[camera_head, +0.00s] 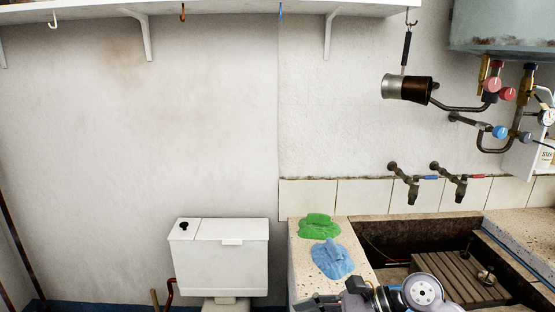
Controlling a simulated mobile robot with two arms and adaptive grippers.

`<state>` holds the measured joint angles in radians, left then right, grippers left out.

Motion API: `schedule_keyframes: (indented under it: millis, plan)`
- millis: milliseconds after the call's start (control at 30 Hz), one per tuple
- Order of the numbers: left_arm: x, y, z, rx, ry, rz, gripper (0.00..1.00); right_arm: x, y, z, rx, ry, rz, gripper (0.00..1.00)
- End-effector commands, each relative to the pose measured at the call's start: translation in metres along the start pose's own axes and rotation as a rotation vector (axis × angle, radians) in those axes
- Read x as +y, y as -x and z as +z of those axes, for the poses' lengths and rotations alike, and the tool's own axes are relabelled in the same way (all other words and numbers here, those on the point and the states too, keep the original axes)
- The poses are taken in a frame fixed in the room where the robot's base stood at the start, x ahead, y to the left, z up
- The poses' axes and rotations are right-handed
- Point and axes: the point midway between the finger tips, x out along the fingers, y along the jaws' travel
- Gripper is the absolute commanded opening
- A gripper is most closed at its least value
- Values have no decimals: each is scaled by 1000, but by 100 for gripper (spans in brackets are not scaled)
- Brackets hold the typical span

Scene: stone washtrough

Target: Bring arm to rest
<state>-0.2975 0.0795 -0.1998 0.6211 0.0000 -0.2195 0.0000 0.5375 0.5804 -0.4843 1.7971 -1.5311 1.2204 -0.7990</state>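My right arm (422,291) comes in at the bottom edge, in front of the stone trough (375,228). Its gripper (316,302) points left, low in the picture near the trough's left ledge. It is partly cut off by the bottom edge, and I cannot make out whether its fingers are open or shut. No held thing shows at it. My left arm and gripper are out of view.
A green cloth (318,226) and a blue cloth (332,259) lie on the left ledge. The basin holds a slatted rack (455,277). Two taps (408,184) stick out above. A white cistern (220,256) stands left. A metal pot (407,87) hangs from the shelf (200,11).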

Motion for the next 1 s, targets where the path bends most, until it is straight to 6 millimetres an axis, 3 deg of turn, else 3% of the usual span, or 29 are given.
schedule_keyframes:
  millis: [100, 233, 333, 433, 567, 667, 767, 867, 900, 1000]
  plan:
    - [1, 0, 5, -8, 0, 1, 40, 13, -10, 43, -268, -140, -16, 59]
    - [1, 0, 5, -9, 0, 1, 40, 13, 7, 93, -636, -398, -51, 59]
    - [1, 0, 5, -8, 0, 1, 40, 1, 36, 112, -909, -644, -84, 59]
    - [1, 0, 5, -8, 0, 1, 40, -17, 70, 107, -1161, -919, -122, 59]
    - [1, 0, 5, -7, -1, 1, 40, -40, 109, 64, -1452, -1310, -194, 59]
    - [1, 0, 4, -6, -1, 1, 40, -47, 127, 9, -1643, -1632, -270, 59]
    - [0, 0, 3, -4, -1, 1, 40, -38, 133, -58, -1800, -1965, -374, 59]
    - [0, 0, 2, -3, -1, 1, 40, -10, 127, -126, -1913, -2305, -513, 59]
    - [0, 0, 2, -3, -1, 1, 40, 6, 122, -150, 1913, 2395, 569, 59]
    - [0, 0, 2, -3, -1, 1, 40, 46, 109, -195, 1653, 2255, 612, 59]
